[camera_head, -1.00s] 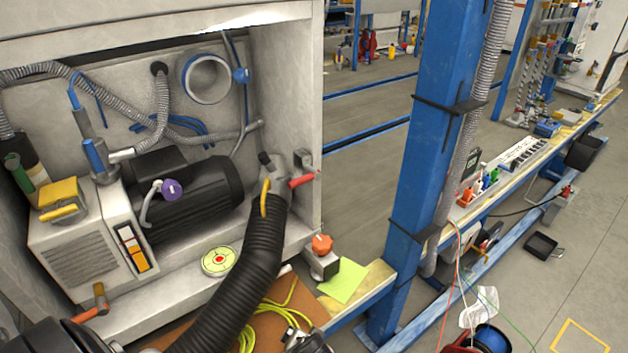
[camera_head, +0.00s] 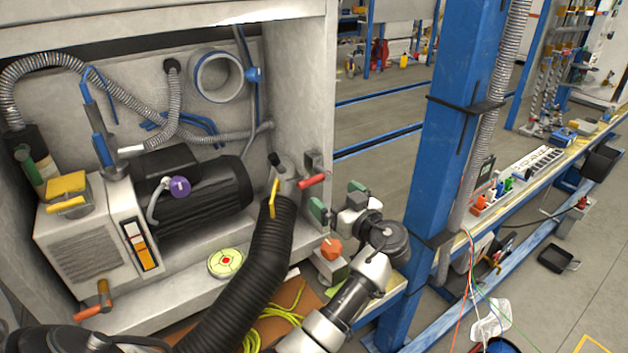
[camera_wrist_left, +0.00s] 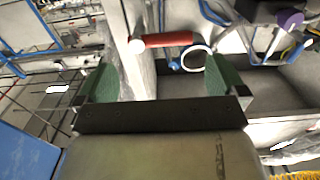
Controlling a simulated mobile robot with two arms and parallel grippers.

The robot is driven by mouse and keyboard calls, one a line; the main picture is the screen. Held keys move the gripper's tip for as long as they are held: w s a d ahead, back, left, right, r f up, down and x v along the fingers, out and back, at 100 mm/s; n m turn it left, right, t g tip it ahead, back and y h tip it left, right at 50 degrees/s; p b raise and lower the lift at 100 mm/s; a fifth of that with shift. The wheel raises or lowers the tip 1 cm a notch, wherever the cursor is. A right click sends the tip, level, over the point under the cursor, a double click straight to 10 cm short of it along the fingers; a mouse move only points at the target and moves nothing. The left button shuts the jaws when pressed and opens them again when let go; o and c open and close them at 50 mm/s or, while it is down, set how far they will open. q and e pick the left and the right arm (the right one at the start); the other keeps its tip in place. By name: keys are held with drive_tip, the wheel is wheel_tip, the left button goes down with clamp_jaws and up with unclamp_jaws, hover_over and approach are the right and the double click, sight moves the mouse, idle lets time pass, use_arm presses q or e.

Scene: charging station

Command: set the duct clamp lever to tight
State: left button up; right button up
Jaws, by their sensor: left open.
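A thick black ribbed duct (camera_head: 258,265) rises to a grey collar (camera_head: 287,180) inside the cabinet's right side. A yellow lever (camera_head: 273,198) stands upright against the duct's top. A red lever (camera_head: 313,180) sticks out from a small grey block beside the collar; I cannot tell which lever is the clamp's. My left gripper (camera_head: 336,199) is open, its green-padded fingers just right of and below the red lever, not closed on it. In the left wrist view, the red lever (camera_wrist_left: 168,40) lies crosswise ahead of the open fingers (camera_wrist_left: 161,82). My right gripper is not in view.
The cabinet's right wall (camera_head: 300,90) stands close to the fingers. A blue post (camera_head: 460,130) rises right of my left gripper. An orange-knobbed block (camera_head: 331,255) sits below it. A black motor (camera_head: 205,195) and a purple knob (camera_head: 180,187) are further left.

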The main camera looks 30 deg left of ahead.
sight(313, 180)
use_arm(q)
drive_tip(key=p+x, duration=0.1)
drive_tip(key=x, duration=0.7)
drive_tip(key=shift+w+a, duration=0.2)
drive_tip(key=shift+a, duration=0.15)
drive_tip(key=c, duration=0.9)
drive_tip(key=shift+c, duration=0.2)
